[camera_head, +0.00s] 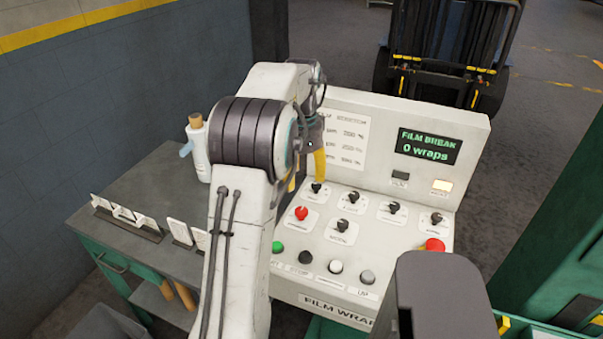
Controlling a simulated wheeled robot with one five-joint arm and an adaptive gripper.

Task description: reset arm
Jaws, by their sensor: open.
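My arm rises through the middle of the view and bends forward over a white control panel (385,205). My gripper (307,181) hangs at the arm's far end, above the panel's upper left switches. One yellow finger shows clearly and only a bit of the other shows beside the arm. The gripper is open, and I see nothing held in it. The finger's tip is close to a black switch (316,187); I cannot tell whether they touch. My arm hides part of the panel's left side.
The panel has several knobs, a red mushroom button (434,245) and a display (427,146) reading "FILM BREAK 0 wraps". A grey bench (130,195) on the left holds a white spray bottle (197,148) and small cards. A forklift (450,45) stands behind; a green structure (560,215) is right.

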